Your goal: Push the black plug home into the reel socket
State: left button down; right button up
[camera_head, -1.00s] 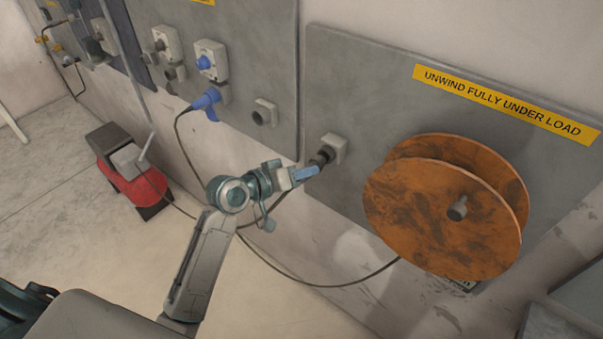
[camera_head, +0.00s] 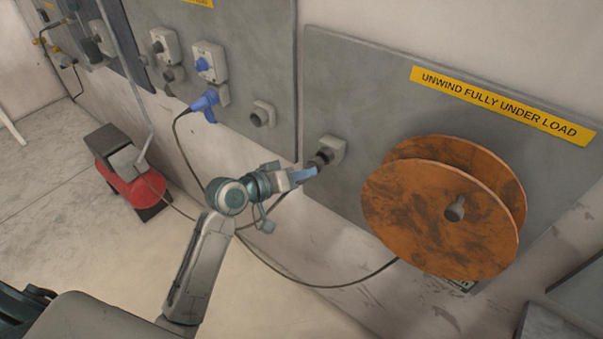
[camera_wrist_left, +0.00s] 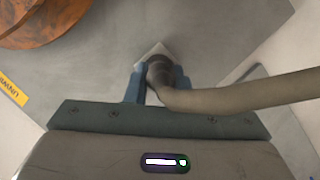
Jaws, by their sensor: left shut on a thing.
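My left gripper (camera_head: 308,172) is shut on the black plug (camera_head: 320,160), right at the grey reel socket (camera_head: 333,147) on the wall board. In the left wrist view the dark plug (camera_wrist_left: 159,72) sits between my blue fingers (camera_wrist_left: 155,84), with a thick cable curving off to the right. The pale square socket (camera_wrist_left: 152,53) shows just beyond the plug. How deep the plug sits in the socket is hidden by the plug and fingers. My right gripper is not in view.
The orange cable reel (camera_head: 440,215) stands out from the board to the right of the socket. A cable (camera_head: 330,286) hangs in a loop below. A blue plug (camera_head: 207,102) sits in another outlet to the left. A red machine (camera_head: 135,180) stands on the floor.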

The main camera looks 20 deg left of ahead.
aim_at(309, 165)
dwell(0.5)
pick_arm(q)
jog(key=shift+r+p, duration=0.1)
jog(key=shift+p, duration=0.25)
jog(key=shift+w, duration=0.25)
dwell(0.4)
jog(key=shift+w+d, duration=0.2)
jog(key=shift+w, duration=0.25)
jog(key=shift+w+d, duration=0.2)
jog(key=shift+w, duration=0.25)
jog(key=shift+w+d, duration=0.1)
jog(key=shift+w, duration=0.2)
jog(key=c, duration=1.1)
grip_release()
jog(key=shift+w, duration=0.1)
jog(key=shift+c, duration=0.2)
